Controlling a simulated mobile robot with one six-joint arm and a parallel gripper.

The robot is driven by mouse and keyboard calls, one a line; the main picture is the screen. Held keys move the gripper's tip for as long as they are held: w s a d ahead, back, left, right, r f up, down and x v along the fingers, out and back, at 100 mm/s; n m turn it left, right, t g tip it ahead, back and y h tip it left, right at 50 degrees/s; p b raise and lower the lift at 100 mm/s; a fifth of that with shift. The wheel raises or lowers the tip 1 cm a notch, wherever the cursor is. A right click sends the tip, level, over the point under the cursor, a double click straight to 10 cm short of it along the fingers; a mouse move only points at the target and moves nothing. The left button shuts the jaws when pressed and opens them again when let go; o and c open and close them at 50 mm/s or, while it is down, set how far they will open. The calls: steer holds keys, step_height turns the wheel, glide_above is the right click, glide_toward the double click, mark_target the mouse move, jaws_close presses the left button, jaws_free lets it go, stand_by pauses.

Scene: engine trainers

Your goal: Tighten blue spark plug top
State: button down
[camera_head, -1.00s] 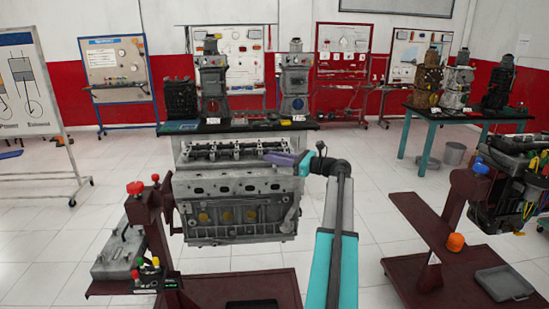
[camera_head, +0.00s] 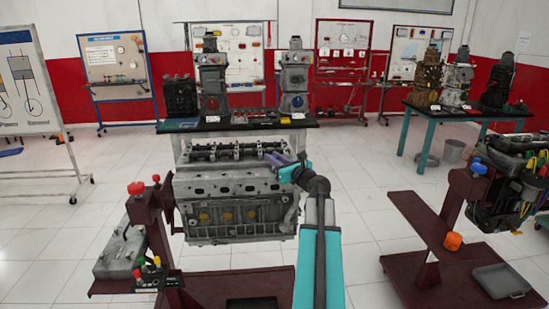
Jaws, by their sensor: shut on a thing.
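The grey engine block (camera_head: 240,205) hangs on a dark red stand in the middle, with its top row of valve gear (camera_head: 225,151) showing. My gripper (camera_head: 270,157), purple-grey, is over the right end of the engine top and points left. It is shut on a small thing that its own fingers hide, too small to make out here. I cannot make out a separate blue spark plug top on the engine. My wrist and forearm hide part of the engine's right end.
The stand (camera_head: 150,225) carries a box with coloured buttons on the left. A dark bench (camera_head: 240,124) with other engines stands close behind. A second red stand (camera_head: 425,230) with another engine is on the right. Floor between the stands is clear.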

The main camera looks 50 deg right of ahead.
steer(key=shift+a+r+m+g+h+p, duration=0.1)
steer(key=shift+m+g+h+p, duration=0.4)
steer(key=shift+m+h, duration=0.6)
steer(key=shift+m+g+h+p, duration=0.35)
steer(key=shift+m+g+h, duration=0.25)
steer(key=shift+h, duration=0.9)
steer(key=shift+m+h, duration=0.3)
steer(key=shift+m+g+h+p, duration=0.95)
steer(key=shift+m+g+h, duration=0.25)
steer(key=shift+h, duration=0.3)
